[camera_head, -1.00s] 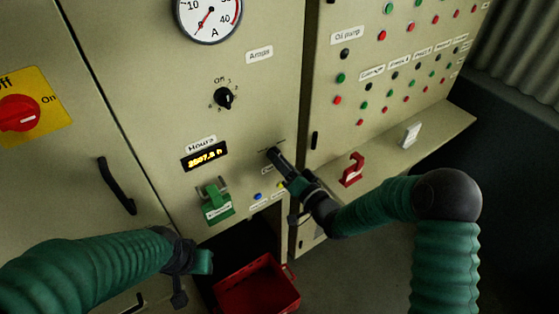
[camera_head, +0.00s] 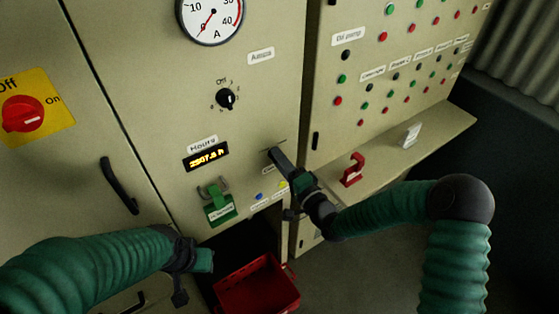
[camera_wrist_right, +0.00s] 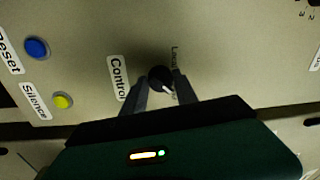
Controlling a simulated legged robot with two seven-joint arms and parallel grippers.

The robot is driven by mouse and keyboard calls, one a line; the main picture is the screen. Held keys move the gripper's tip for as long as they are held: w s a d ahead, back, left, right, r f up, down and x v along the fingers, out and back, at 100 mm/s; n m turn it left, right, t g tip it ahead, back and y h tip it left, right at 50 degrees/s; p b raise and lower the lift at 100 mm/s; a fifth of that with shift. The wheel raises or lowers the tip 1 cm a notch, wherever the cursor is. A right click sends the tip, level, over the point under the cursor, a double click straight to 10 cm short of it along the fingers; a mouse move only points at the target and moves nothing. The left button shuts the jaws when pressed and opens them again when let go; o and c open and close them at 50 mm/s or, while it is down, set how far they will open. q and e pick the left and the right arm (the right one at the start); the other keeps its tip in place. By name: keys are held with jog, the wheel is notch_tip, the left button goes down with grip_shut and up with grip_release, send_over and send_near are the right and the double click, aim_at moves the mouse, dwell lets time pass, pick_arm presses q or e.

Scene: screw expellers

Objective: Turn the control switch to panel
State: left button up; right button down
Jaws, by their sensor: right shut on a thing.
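The control switch is a small black round knob (camera_wrist_right: 159,76) with a white pointer mark, beside the "Control" label (camera_wrist_right: 118,77) in the right wrist view. The pointer slants toward the lower right in that view. A second label (camera_wrist_right: 174,62), partly hidden, stands on the knob's other side. My right gripper (camera_wrist_right: 160,86) has its two fingers on either side of the knob, shut on it. In the head view my right gripper (camera_head: 274,152) reaches the cabinet front and hides the knob. My left gripper (camera_head: 190,264) hangs at the lower left, away from the switch; its fingers are unclear.
Blue (camera_wrist_right: 37,47) and yellow (camera_wrist_right: 63,101) buttons sit beside the switch. A green padlock-like piece (camera_head: 218,204) and an hours display (camera_head: 205,157) are to the left. A red bin (camera_head: 258,288) lies below. A ledge with a red hook-shaped piece (camera_head: 352,170) is to the right.

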jog(key=shift+w+d, duration=0.1)
jog(key=shift+w, duration=0.05)
jog(key=c, duration=1.3)
grip_release()
jog(key=shift+c, duration=0.2)
jog(key=o, duration=0.4)
jog(key=shift+w+f, duration=0.1)
